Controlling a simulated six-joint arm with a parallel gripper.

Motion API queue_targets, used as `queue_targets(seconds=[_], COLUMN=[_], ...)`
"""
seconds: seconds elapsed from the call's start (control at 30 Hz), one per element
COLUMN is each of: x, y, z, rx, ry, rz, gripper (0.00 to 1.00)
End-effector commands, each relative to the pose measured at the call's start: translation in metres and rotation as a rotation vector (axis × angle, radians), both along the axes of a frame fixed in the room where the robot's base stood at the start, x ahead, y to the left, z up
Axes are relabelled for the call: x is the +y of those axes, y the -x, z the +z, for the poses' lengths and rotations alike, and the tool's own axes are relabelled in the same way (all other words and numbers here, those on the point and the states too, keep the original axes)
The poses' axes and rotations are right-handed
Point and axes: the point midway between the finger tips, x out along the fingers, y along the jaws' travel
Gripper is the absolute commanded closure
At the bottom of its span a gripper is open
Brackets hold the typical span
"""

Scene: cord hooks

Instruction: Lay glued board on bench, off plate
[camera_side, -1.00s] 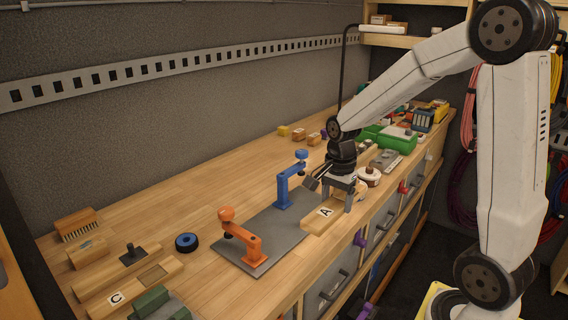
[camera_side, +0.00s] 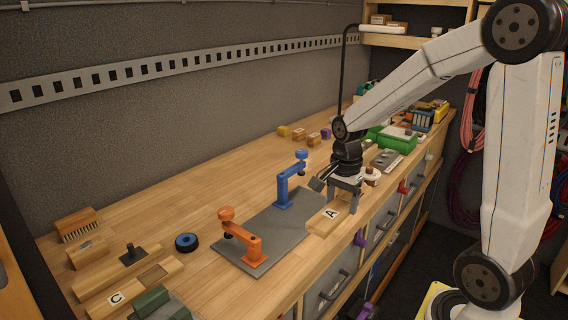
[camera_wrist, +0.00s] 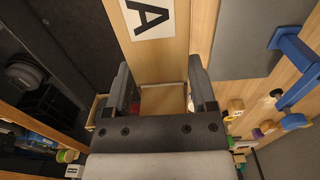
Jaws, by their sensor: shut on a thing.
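The board marked A (camera_side: 321,222) is in my gripper (camera_side: 346,198), near the bench's front edge and right of the grey plate (camera_side: 262,232). In the wrist view the fingers (camera_wrist: 160,82) are shut on the board (camera_wrist: 157,62) from both sides. A strip of wood shows there between the board and the plate (camera_wrist: 238,38), and dark floor shows along the board's other side. I cannot tell whether the board rests on the bench or hangs just above it. A blue clamp (camera_side: 288,185) and an orange clamp (camera_side: 242,238) stand on the plate.
The wooden bench (camera_side: 200,215) is clear behind the plate. A blue ring (camera_side: 187,242), a brush (camera_side: 78,225) and a block marked C (camera_side: 118,298) lie to the left. A round knobbed thing (camera_side: 371,176) and a green box (camera_side: 385,138) stand beyond my gripper.

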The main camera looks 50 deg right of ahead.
Motion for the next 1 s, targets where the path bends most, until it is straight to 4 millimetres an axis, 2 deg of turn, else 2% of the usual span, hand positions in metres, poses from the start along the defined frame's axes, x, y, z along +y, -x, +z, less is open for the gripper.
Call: queue_targets(seconds=[0.4, 0.53, 0.77, 1.0], x=[0.003, 0.005, 0.006, 0.004], y=[0.06, 0.073, 0.078, 0.07], z=[-0.002, -0.004, -0.005, -0.009], rx=[-0.002, -0.001, -0.001, 0.0], ry=[0.001, 0.0, 0.001, 0.0], rz=[-0.002, -0.001, 0.0, 0.0], gripper=[0.91, 0.91, 0.91, 0.91])
